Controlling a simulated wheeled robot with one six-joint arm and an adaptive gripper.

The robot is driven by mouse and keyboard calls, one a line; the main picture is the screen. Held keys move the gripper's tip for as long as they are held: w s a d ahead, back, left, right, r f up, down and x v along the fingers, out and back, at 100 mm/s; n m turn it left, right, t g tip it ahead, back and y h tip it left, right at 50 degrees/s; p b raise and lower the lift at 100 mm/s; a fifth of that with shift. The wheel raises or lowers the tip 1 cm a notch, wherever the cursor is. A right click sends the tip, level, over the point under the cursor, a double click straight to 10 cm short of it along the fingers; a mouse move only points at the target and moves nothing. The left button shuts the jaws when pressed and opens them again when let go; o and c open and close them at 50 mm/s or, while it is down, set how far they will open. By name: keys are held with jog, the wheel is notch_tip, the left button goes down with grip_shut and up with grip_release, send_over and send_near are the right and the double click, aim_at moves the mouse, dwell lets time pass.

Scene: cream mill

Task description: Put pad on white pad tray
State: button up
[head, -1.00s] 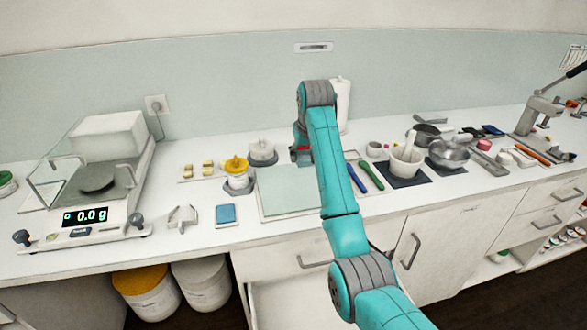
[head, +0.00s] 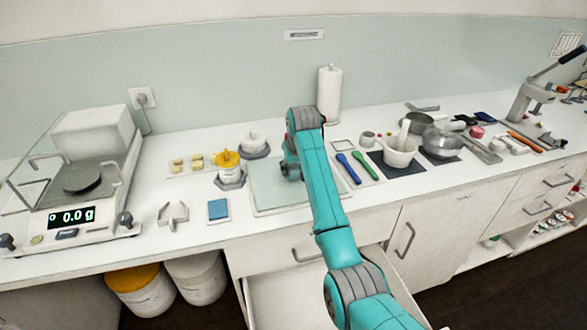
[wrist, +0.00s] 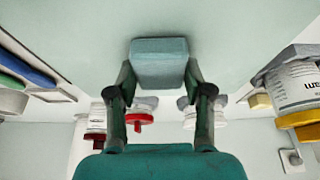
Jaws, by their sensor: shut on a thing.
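My gripper (wrist: 160,78) is shut on a blue-grey pad (wrist: 160,62), whose sides sit between the two fingertips in the wrist view. In the head view my gripper (head: 291,174) is over the pale green board (head: 262,203), and the held pad is hidden there. I cannot tell whether the pad touches the board. A small square white-rimmed tray (head: 343,144) lies just right of my arm, above the spatulas; its middle looks bare. It also shows at the left of the wrist view (wrist: 52,97). Another small white-edged tray left of the board bears a blue square (head: 218,209).
A yellow-lidded jar (head: 228,172) and a white pot (head: 252,141) stand left of my gripper. Blue (head: 348,168) and green (head: 364,167) spatulas lie on the right. A paper roll (head: 329,94) stands behind. A balance (head: 85,195) fills the left end.

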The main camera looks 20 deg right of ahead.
jog(key=shift+f, duration=0.2)
jog(key=o, duration=1)
